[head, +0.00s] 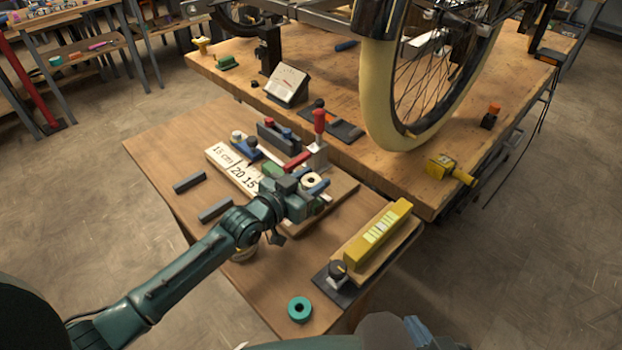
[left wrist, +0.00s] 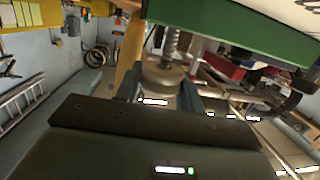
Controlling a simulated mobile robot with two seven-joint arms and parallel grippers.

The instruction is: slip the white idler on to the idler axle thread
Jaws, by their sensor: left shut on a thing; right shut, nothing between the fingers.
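My left gripper (head: 310,186) reaches in over the fixture board on the small table and is shut on the white idler (head: 311,180), a small ring with a dark hole. In the left wrist view the idler (left wrist: 163,79) sits between the two fingers. The idler axle thread (left wrist: 171,43), a grey threaded rod, stands in line with the idler and meets it or passes just beside it; I cannot tell whether it is inside the bore. My right gripper (head: 420,330) shows only partly at the bottom edge, shut and away from the fixture.
A red-handled clamp (head: 319,122) stands close behind the left gripper. A yellow block (head: 378,233) on a board and a teal ring (head: 299,309) lie to the right and front. Two dark bars (head: 215,210) lie left. The workbench with the wheel (head: 380,100) rises behind.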

